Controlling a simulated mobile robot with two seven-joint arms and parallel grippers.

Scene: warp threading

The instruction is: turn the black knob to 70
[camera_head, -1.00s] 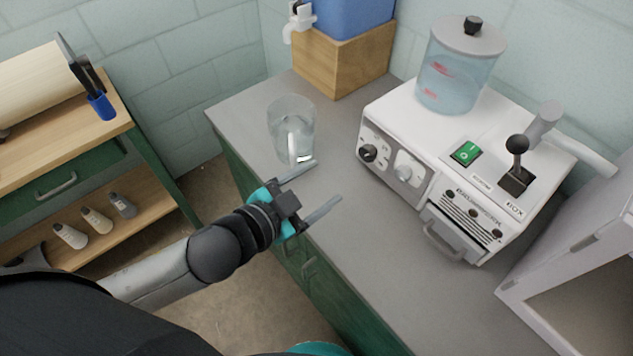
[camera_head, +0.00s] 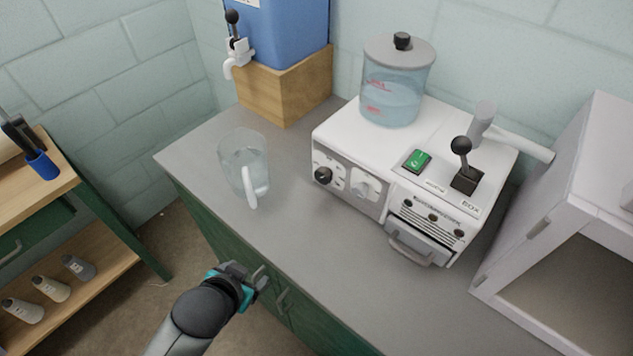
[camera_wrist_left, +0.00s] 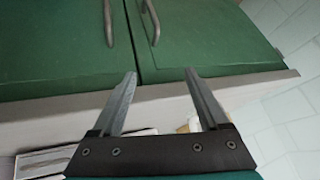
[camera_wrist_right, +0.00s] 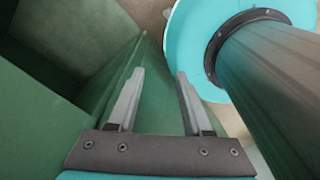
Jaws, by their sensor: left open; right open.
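The black knob (camera_head: 323,175) is on the left of the front panel of the white machine (camera_head: 330,132), with small dial marks around it that are too small to read. My left gripper (camera_head: 262,276) is low, at the cabinet front below the counter edge, well apart from the knob. In the left wrist view its two fingers (camera_wrist_left: 160,88) are apart and empty, in front of green cabinet doors (camera_wrist_left: 75,55). My right gripper is out of the head view. In the right wrist view its fingers (camera_wrist_right: 160,88) are open and empty beside a green panel (camera_wrist_right: 70,70).
A clear pitcher (camera_head: 243,160) stands on the grey counter (camera_head: 300,240), left of the machine. A white knob (camera_head: 364,191), a green switch (camera_head: 417,160) and a black lever (camera_head: 462,160) are nearby. A white open box (camera_head: 560,200) stands at right. The counter front is clear.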

